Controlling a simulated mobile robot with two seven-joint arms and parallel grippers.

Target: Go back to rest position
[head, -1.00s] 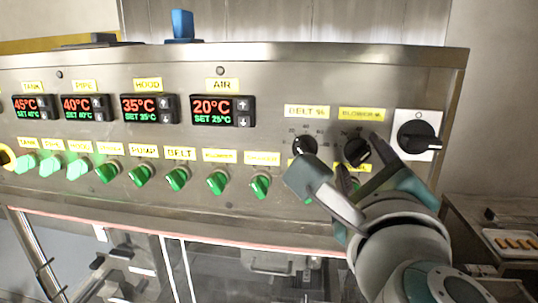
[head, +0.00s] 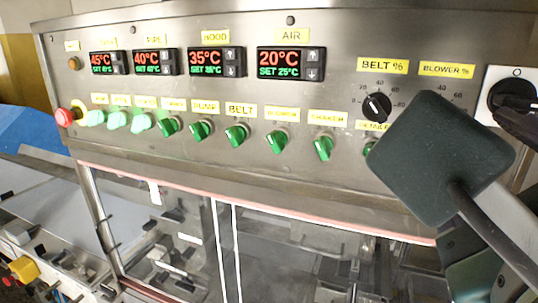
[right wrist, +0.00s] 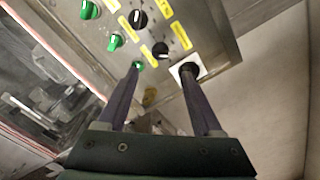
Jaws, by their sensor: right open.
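My right gripper (head: 488,135) is close to the head camera at the right of the head view, in front of the panel's right end. In the right wrist view its two fingers (right wrist: 162,85) are spread apart with nothing between them. The control panel (head: 340,165) stands behind it. The BELT % knob (head: 377,106) is visible to the left of the gripper; the BLOWER % knob is hidden behind it in the head view. The black rotary switch (head: 512,92) on a white plate is partly covered. My left gripper is not in view.
Several green switches run along the panel, including the BELT switch (head: 237,135). A red emergency button (head: 66,117) sits at its left end. Below are clear machine windows (head: 170,235). The right wrist view shows a bare wall (right wrist: 275,100) beside the panel.

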